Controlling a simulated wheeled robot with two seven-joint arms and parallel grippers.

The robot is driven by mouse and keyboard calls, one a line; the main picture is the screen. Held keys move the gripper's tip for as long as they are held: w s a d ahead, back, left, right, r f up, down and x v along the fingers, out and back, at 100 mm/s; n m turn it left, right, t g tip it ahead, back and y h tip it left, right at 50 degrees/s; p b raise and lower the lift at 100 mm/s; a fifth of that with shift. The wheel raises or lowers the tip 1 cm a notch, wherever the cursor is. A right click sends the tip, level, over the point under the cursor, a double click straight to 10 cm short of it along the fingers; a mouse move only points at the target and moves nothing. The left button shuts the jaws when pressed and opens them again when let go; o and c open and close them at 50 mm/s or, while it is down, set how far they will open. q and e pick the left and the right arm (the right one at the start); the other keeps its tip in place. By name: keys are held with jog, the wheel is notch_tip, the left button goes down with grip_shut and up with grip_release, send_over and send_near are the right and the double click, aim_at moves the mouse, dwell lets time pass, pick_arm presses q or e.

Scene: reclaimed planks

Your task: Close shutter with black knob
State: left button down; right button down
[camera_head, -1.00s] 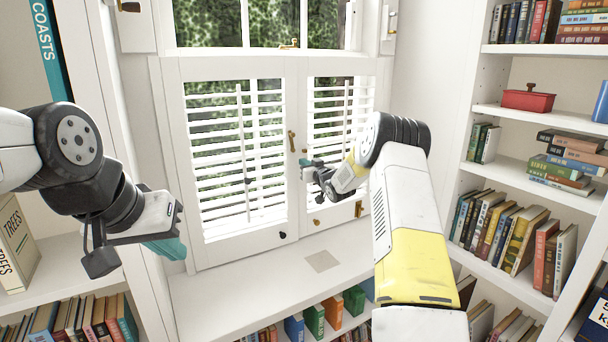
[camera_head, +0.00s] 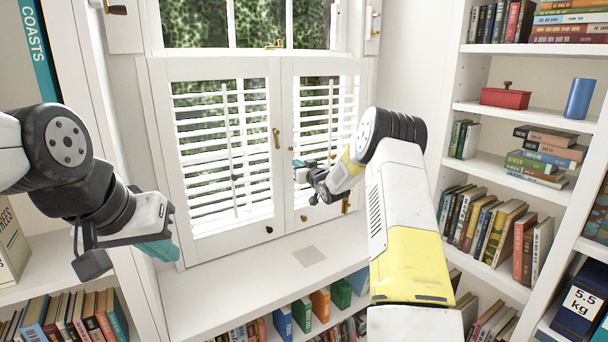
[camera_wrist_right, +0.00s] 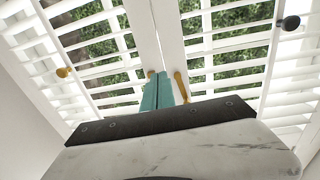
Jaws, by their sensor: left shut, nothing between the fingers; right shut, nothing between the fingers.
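The left shutter (camera_head: 175,165) and right shutter (camera_head: 291,205) stand side by side in the window, their frames meeting in the middle. The slats of both are tilted open, with foliage showing between. A black knob (camera_head: 234,177) is on the left shutter's tilt rod; it also shows in the right wrist view (camera_wrist_right: 291,23). Another black knob (camera_head: 269,229) is low on the left frame. My right gripper (camera_head: 298,163) is shut and empty in front of the meeting frames, its teal fingers upright in the wrist view (camera_wrist_right: 158,90). My left gripper (camera_head: 165,248) is shut and empty, left of the window.
A brass catch (camera_head: 277,138) is on the left shutter's inner edge. A brass knob (camera_head: 303,218) is low on the right shutter. The white sill (camera_head: 225,275) below is mostly clear. Bookshelves (camera_head: 470,108) stand on the right, and more books are at lower left.

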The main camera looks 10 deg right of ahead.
jog(key=s+d+r+m+g+h, duration=0.15)
jog(key=s+r, duration=0.25)
jog(key=s, duration=0.5)
jog(key=s+d+r+g+h, duration=0.15)
jog(key=s+r, duration=0.25)
jog(key=s, duration=0.4)
jog(key=s+d+r+m+g+h, duration=0.15)
jog(key=s+r, duration=0.25)
jog(key=s, duration=0.5)
jog(key=s+a+f+g, duration=0.1)
jog(key=s+g, duration=0.1)
jog(key=s, duration=0.8)
jog(key=s+a+f+g+y, duration=0.1)
jog(key=s+a+g, duration=0.1)
jog(key=s, duration=0.8)
jog(key=s+a+f+g, duration=0.2)
jog(key=s, duration=0.9)
jog(key=shift+a, duration=0.2)
jog(key=shift+s+g+y, duration=0.1)
jog(key=shift+g+y, duration=0.15)
